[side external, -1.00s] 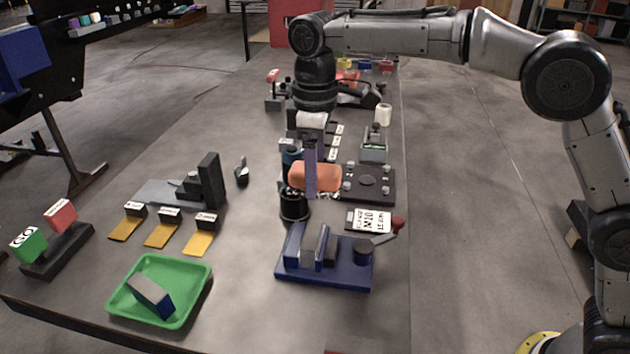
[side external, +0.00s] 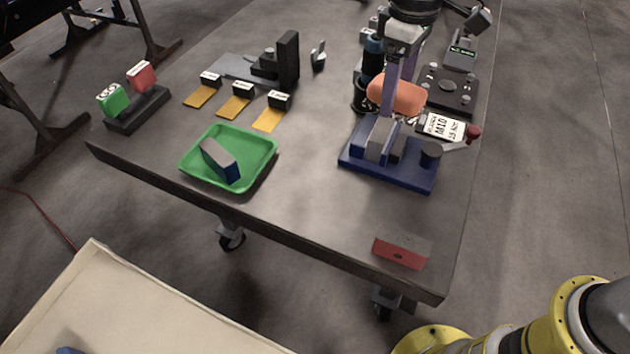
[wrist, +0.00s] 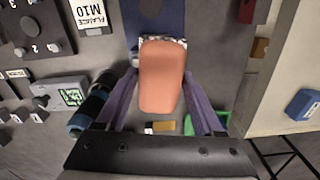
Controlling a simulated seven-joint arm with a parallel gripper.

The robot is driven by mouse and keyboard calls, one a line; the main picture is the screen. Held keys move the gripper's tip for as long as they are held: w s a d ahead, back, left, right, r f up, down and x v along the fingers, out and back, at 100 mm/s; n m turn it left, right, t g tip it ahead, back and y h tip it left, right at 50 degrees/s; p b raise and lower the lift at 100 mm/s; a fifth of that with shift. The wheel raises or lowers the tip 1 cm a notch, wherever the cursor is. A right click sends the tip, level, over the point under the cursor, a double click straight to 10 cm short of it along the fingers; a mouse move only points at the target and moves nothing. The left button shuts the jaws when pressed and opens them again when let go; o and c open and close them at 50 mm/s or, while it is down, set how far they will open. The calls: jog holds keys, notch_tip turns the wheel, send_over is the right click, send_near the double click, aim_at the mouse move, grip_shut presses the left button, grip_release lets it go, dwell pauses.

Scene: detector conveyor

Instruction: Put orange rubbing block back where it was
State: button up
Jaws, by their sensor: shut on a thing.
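The orange rubbing block (side external: 397,95) is a rounded orange piece held up in the air. My gripper (wrist: 160,88) is shut on it, with a purple finger along each side in the wrist view, where the block (wrist: 160,75) fills the middle. In the side view my gripper (side external: 392,85) points down, and the block is just behind and above the blue vise (side external: 395,172). The block appears apart from the vise. The far finger is hidden behind the block in the side view.
A green tray (side external: 262,152) holds a blue-grey block (side external: 220,160). A red block (side external: 401,251) lies at the table's front right. A black cylinder (side external: 361,95) stands left of my gripper. A label card (side external: 442,125) lies right of it. The front middle of the table is clear.

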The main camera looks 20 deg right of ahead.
jog(key=s+a+n, duration=0.2)
jog(key=s+a, duration=0.4)
jog(key=s, duration=0.7)
send_over(307, 196)
jog(key=f, duration=0.5)
jog(key=s+f, duration=0.1)
jog(key=f, duration=0.2)
jog(key=shift+d, duration=0.4)
jog(key=shift+w+a+f, duration=0.4)
jog(key=shift+w+f, duration=0.05)
jog(key=shift+f, duration=0.15)
jog(key=shift+w+a+f, duration=0.1)
jog(key=shift+f, duration=1.5)
jog(key=shift+f, duration=0.2)
jog(key=o, duration=1.3)
jog(key=shift+r, duration=0.1)
